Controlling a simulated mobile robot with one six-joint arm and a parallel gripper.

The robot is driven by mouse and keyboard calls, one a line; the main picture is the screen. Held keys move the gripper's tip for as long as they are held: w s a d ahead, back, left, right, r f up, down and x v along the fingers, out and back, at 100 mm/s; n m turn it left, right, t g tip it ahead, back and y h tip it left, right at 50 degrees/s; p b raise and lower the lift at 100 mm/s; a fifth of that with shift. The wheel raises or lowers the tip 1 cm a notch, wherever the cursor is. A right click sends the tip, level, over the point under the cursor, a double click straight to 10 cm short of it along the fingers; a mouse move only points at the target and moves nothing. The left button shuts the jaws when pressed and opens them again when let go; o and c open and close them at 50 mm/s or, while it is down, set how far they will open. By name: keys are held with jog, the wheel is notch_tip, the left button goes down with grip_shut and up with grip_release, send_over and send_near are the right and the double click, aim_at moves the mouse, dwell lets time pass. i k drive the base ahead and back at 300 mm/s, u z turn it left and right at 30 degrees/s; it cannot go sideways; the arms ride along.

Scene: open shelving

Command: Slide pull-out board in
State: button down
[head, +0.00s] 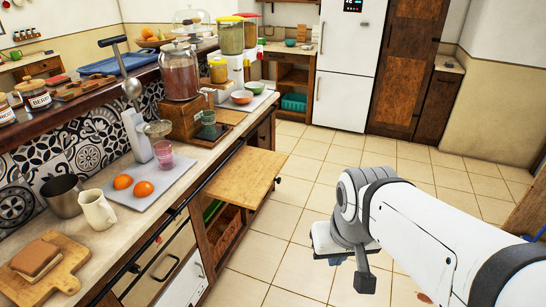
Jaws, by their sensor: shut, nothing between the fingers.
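The wooden pull-out board (247,180) sticks out from under the worktop, over the floor. It lies level, with a small dark knob at its front right edge. My gripper (350,272) is to the right of the board and apart from it, over the tiled floor. The gripper is shut and empty, and my wrist hides part of it.
The worktop (118,222) holds a grey tray (165,188) with oranges, a white jug (97,211), a cutting board (42,272) and jars. Open shelving lies below the board. The tiled floor (295,225) between the board and my gripper is clear. A white fridge (347,70) stands behind.

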aim_at(247, 179)
jog(key=z, duration=0.3)
jog(key=i, duration=1.1)
jog(key=u, duration=0.1)
